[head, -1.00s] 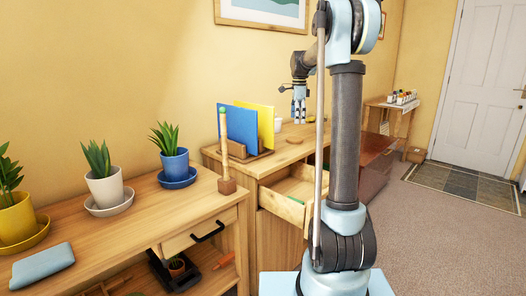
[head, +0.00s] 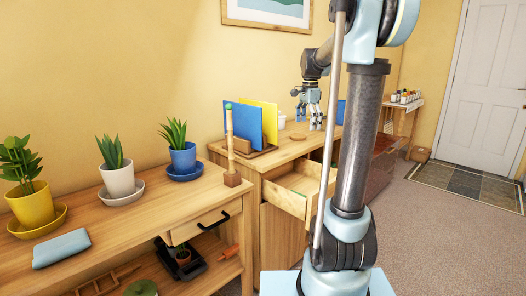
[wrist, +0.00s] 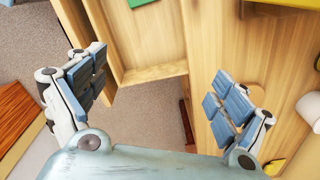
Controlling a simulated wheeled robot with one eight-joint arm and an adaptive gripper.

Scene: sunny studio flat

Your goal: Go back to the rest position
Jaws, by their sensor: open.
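My gripper (head: 311,116) hangs from my arm above the far desk (head: 255,168) in the head view. Its fingers point down, spread apart. In the wrist view my gripper (wrist: 160,88) is open with nothing between its finger pads. Below it, the wrist view shows the desk top (wrist: 215,50) at right and the pulled-out drawer (wrist: 140,40) at left. The drawer also shows in the head view (head: 293,200). A green thing (wrist: 155,75) lies in it.
Blue and yellow folders (head: 244,124) stand in a wooden holder. A round wooden coaster (head: 298,136) and a white cup (head: 282,121) are on the desk. Potted plants (head: 118,178) line the near sideboard (head: 150,215). The carpet (head: 440,240) at right is clear.

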